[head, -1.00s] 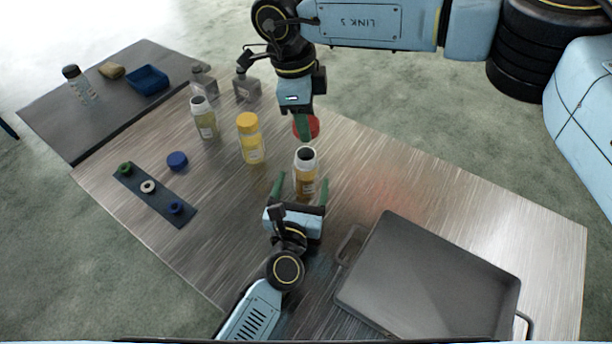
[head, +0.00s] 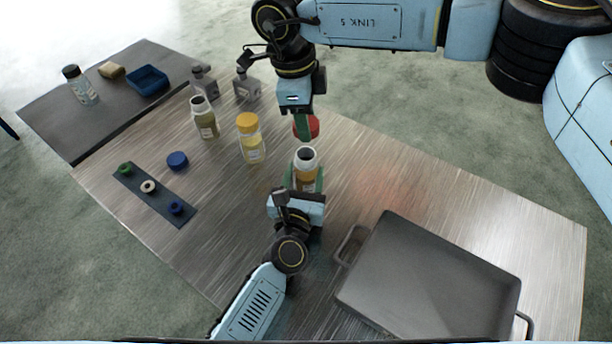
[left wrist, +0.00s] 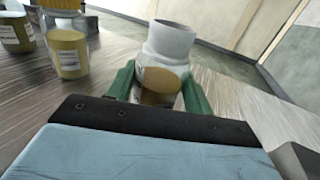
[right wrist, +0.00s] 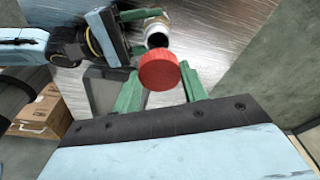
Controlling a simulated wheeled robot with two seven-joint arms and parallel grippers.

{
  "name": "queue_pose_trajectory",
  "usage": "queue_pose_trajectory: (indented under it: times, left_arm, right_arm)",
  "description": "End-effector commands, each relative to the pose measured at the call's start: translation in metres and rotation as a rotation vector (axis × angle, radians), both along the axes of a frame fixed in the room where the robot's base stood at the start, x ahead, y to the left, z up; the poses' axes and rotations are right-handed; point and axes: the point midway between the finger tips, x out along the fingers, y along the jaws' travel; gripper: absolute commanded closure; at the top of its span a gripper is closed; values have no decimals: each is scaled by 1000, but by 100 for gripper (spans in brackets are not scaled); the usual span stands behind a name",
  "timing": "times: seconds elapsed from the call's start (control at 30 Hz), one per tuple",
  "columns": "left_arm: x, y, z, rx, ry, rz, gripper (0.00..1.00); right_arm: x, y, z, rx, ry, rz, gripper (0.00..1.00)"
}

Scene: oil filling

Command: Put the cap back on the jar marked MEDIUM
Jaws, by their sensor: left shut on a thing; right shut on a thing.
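An open jar (head: 306,160) with a white neck and amber contents stands upright on the table. My left gripper (head: 304,186) is shut around its body; the jar also shows between the green fingers in the left wrist view (left wrist: 166,60). I cannot read the marking on this jar. My right gripper (head: 306,118) is shut on a red cap (head: 313,127) and holds it above and behind the jar's mouth. In the right wrist view the red cap (right wrist: 159,71) sits between the fingertips, apart from the jar (right wrist: 157,32).
A yellow-capped jar (head: 249,140) and an open jar (head: 205,118) stand to the left. A blue cap (head: 177,160) lies near a dark strip (head: 150,187) with small rings. A large grey tray (head: 430,275) fills the front right.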

Motion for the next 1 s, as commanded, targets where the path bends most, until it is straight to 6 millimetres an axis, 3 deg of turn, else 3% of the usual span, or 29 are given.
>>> queue_pose_trajectory:
  times: [0.13, 0.27, 0.6, 1.0]
  left_arm:
    - [0, 0, 0, 0, 0, 0, 90]
    - [0, 0, 0, 0, 0, 0, 90]
    - [0, 0, 0, 0, 0, 0, 90]
    - [0, 0, 0, 1, 0, 0, 90]
  right_arm:
    - [0, 0, 0, 0, 0, 0, 78]
    - [0, 0, -5, 0, 1, 0, 78]
    - [0, 0, -49, -3, 4, -1, 78]
    - [0, 0, -50, -2, 3, 1, 78]
